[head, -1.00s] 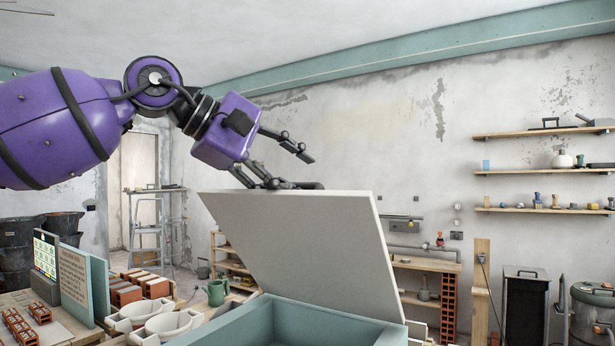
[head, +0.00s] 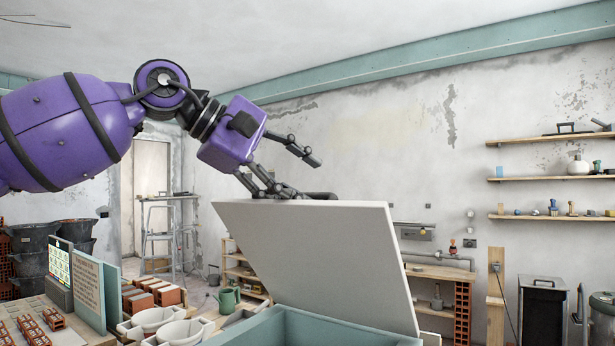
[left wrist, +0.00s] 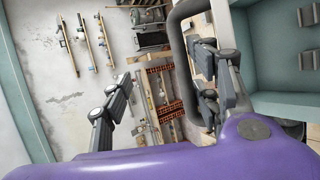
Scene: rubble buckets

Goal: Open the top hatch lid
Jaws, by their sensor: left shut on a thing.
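The hatch lid (head: 320,260) is a pale grey panel, standing tilted up on the teal box (head: 310,330) at the bottom of the head view. My left gripper (head: 290,170) is at the lid's top edge, shut on its dark bar handle (head: 322,195); its fingers still look spread. In the left wrist view, the curved handle (left wrist: 178,45) runs by the right-hand fingers of my left gripper (left wrist: 160,100), and the teal box interior (left wrist: 270,40) shows at right. The exact finger contact is hard to see. My right gripper is not in view.
A green watering can (head: 228,298) and stepladder (head: 160,235) are behind. Wall shelves (head: 550,177) hang at the right.

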